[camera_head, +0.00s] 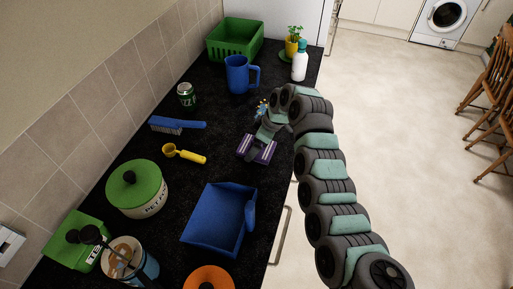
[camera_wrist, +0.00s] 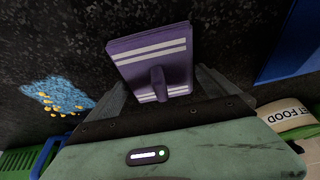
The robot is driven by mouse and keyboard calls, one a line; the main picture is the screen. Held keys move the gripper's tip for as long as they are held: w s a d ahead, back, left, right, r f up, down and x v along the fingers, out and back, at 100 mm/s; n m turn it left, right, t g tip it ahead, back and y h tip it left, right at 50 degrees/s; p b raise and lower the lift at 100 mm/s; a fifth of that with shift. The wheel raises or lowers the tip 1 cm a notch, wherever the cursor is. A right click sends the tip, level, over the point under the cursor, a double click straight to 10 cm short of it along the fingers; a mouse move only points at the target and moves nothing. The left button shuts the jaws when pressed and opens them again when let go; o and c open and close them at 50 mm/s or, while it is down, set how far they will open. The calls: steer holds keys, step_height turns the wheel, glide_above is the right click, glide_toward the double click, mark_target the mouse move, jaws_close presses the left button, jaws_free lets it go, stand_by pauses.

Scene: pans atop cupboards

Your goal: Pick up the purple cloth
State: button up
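The purple cloth (camera_head: 266,154) with white stripes lies folded flat on the black counter, partly hidden by my gripper in the head view. In the wrist view the cloth (camera_wrist: 140,50) is just ahead of and between my fingers, with a raised purple bump (camera_wrist: 158,84) in its near half. My gripper (camera_head: 257,146) is over the cloth. In the wrist view the gripper (camera_wrist: 160,76) has its fingers wide apart, one to each side of the cloth's near part. I cannot tell whether the fingertips touch it.
A blue dustpan (camera_head: 212,222) lies nearby, with a yellow scoop (camera_head: 186,154) and blue brush (camera_head: 177,125) to the left. A blue patterned item (camera_wrist: 55,97) lies beside the gripper. A jug (camera_head: 237,75), white bottle (camera_head: 300,62) and green basket (camera_head: 234,40) stand farther back.

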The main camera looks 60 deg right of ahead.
steer(key=c, duration=1)
steer(key=shift+o, duration=0.2)
step_height(320, 180, up, 20)
steer(key=b, duration=0.2)
